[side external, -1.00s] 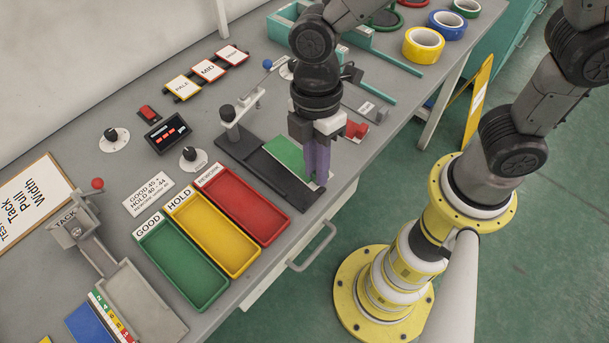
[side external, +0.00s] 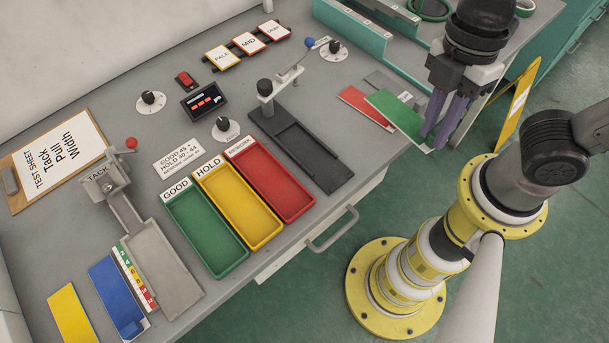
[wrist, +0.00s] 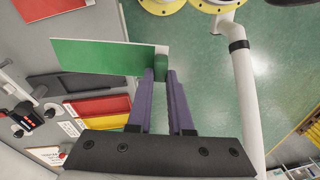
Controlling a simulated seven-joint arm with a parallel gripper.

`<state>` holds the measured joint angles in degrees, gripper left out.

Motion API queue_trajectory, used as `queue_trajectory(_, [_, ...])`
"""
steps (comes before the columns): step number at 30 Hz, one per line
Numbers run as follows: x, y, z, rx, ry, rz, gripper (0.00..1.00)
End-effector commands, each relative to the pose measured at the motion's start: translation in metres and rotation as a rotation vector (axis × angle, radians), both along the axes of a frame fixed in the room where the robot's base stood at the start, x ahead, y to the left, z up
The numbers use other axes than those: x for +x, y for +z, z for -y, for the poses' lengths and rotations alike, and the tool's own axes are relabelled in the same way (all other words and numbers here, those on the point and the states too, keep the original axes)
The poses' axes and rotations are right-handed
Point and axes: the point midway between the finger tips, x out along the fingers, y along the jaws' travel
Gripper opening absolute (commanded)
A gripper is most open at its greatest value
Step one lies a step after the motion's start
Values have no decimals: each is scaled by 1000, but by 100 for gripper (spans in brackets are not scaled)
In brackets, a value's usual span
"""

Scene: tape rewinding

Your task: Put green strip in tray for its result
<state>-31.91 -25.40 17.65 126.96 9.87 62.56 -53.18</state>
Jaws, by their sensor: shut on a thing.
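The green strip (side external: 398,117) is in my gripper (side external: 432,142), gripped near one end; the rest sticks out to the left, in the air near the bench's right edge. In the wrist view the strip (wrist: 95,56) extends left from the purple fingertips (wrist: 160,78). Three trays stand side by side at the bench front: a green one labelled GOOD (side external: 207,235), a yellow one labelled HOLD (side external: 237,208) and a red one labelled REWORK (side external: 272,182). All three look empty. My gripper is to the right of the trays and above bench height.
The black fixture (side external: 322,165) with a lever arm is empty, between trays and strip. A red strip (side external: 364,106) lies behind the green one. The tack tester (side external: 165,262), blue strip (side external: 117,295) and yellow strip (side external: 73,315) are at the left. The display's (side external: 206,101) digits are unreadable.

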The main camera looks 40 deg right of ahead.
Motion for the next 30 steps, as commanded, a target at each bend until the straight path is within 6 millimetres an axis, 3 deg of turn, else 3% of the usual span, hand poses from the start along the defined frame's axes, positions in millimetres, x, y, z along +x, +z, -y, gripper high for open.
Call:
queue_trajectory(4, [30,11,-20,-5,-72,32,0])
queue_trajectory(8, [49,17,-61,-8,-46,53,0])
queue_trajectory(12, [51,17,-106,-9,30,75,0])
queue_trajectory(15, [44,13,-128,-6,94,91,0])
queue_trajectory(22, [30,5,-145,-3,164,115,0])
queue_trajectory(30, [55,-18,-186,-5,166,119,0])
